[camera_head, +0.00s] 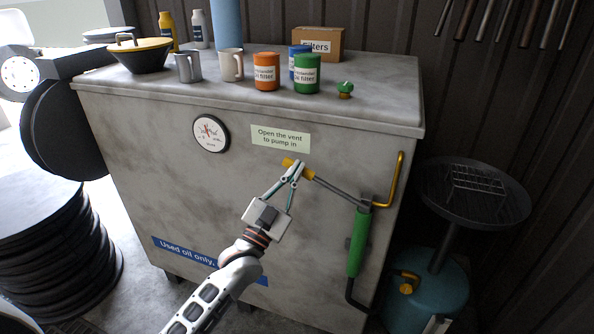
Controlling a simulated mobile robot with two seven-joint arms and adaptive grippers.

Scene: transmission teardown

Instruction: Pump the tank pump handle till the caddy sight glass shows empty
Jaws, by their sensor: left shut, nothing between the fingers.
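The pump on the tank front has a green body (358,243) and a grey lever (338,190) that reaches up and left to a yellow grip (288,162). My left gripper (296,170) is at the grip end of the lever, its fingers shut and overlapping the grip in the picture, with nothing held between them. I cannot tell whether they touch it. The large grey tank (170,160) carries a label about opening the vent. The teal caddy (425,295) stands right of the tank; its sight glass is not clearly readable. My right gripper is not in view.
A round gauge (211,133) and a yellow bent pipe (398,180) are on the tank front. A green-topped vent knob (345,88), oil filters (306,75), mugs and a funnel stand on top. A dark drain pan (470,205) sits above the caddy.

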